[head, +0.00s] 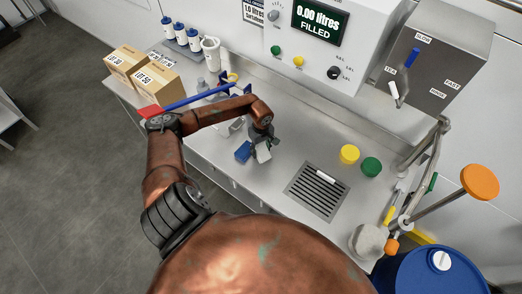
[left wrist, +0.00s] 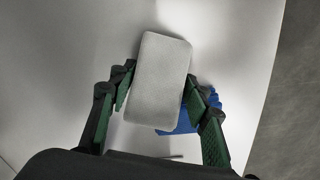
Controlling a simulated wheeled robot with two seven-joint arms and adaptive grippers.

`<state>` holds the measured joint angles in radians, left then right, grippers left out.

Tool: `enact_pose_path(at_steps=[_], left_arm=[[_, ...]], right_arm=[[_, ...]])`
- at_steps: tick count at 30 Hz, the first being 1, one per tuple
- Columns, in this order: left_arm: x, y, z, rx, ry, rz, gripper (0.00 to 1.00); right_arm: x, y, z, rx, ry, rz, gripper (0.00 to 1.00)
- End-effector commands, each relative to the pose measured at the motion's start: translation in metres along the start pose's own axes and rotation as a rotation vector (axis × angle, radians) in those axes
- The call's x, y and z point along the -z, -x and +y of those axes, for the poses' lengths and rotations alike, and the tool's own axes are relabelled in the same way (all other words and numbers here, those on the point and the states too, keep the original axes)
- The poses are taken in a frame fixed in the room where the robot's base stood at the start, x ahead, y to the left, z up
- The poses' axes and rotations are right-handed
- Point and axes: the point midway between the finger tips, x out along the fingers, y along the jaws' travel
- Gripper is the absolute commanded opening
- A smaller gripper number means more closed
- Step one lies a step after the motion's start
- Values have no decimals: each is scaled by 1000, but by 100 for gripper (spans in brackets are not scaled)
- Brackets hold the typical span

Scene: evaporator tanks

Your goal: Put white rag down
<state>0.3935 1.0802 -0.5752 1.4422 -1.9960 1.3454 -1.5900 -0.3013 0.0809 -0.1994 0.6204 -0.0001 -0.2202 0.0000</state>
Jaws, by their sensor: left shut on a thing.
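My left gripper (head: 262,146) is over the steel worktop, shut on a white rag (head: 264,155). In the left wrist view, the rag (left wrist: 160,80) is a flat, pale, rounded rectangle between the two green-padded fingers. A blue object (head: 243,151) is right beside the rag; in the left wrist view it (left wrist: 200,108) shows partly hidden behind the rag and the right finger. I cannot tell whether the rag touches the worktop. My right gripper is not in view.
The worktop (head: 290,150) is clear between the rag and a drain grille (head: 309,200) with a small white piece on it. Yellow (head: 349,154) and green (head: 371,166) lids lie to the right. Cardboard boxes (head: 158,82) stand at the left. A pale lump (head: 369,240) lies near the blue drum (head: 430,275).

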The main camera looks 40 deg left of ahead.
Motion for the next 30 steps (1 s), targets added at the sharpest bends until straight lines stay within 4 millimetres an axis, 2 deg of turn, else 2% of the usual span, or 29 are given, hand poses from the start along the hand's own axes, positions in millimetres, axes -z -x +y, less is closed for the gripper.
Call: enact_pose_path(at_steps=[12,13,20,30], left_arm=[[1,-9,1,-1,-1,2,5],[0,-8,0,-1,-1,2,45],[0,-7,1,-2,-1,2,61],[0,-4,1,-2,0,1,62]], right_arm=[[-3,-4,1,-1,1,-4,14],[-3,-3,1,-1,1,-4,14],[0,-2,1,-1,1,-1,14],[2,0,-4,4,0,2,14]])
